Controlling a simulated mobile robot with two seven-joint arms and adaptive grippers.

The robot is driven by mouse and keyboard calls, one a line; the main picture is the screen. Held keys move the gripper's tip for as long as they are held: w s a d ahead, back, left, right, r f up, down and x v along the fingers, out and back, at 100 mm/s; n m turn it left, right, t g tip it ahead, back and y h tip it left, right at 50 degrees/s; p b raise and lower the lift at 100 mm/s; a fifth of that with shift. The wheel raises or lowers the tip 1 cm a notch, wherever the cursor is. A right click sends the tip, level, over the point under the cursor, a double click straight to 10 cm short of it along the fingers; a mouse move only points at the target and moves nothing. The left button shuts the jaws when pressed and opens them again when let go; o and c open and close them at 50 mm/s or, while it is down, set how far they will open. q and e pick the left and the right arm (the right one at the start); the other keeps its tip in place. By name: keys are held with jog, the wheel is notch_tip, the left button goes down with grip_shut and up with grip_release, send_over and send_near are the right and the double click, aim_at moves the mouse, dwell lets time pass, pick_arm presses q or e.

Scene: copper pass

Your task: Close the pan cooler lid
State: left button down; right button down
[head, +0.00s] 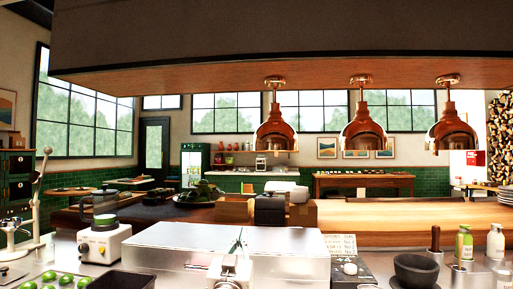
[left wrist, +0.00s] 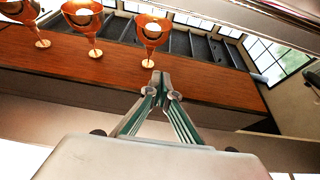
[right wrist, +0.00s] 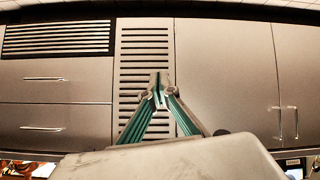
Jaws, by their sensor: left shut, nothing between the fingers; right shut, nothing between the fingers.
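A broad stainless-steel cover (head: 185,238), which looks like the pan cooler lid, fills the lower middle of the head view, with a bright flat top and a front face below it. Its lower part is cut off by the frame, so I cannot tell how far open it is. My left gripper (head: 239,244) is in front of the cover, fingers pointing up, shut and empty; I cannot tell if it touches the steel. Its shut fingers also show in the left wrist view (left wrist: 161,82). My right gripper (right wrist: 159,80) is shut and empty, before steel cabinet fronts.
Left of the cover are a blender base (head: 103,245), green limes (head: 63,280) and a dark bin (head: 123,280). To the right are a mortar (head: 415,269) and bottles (head: 464,242). A wooden pass (head: 400,225) runs behind, under copper lamps (head: 363,133).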

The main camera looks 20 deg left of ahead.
pick_arm(q)
notch_tip(320, 180, down, 3)
jog(key=shift+s, duration=0.1)
dwell(0.4)
jog(key=shift+r, duration=0.1)
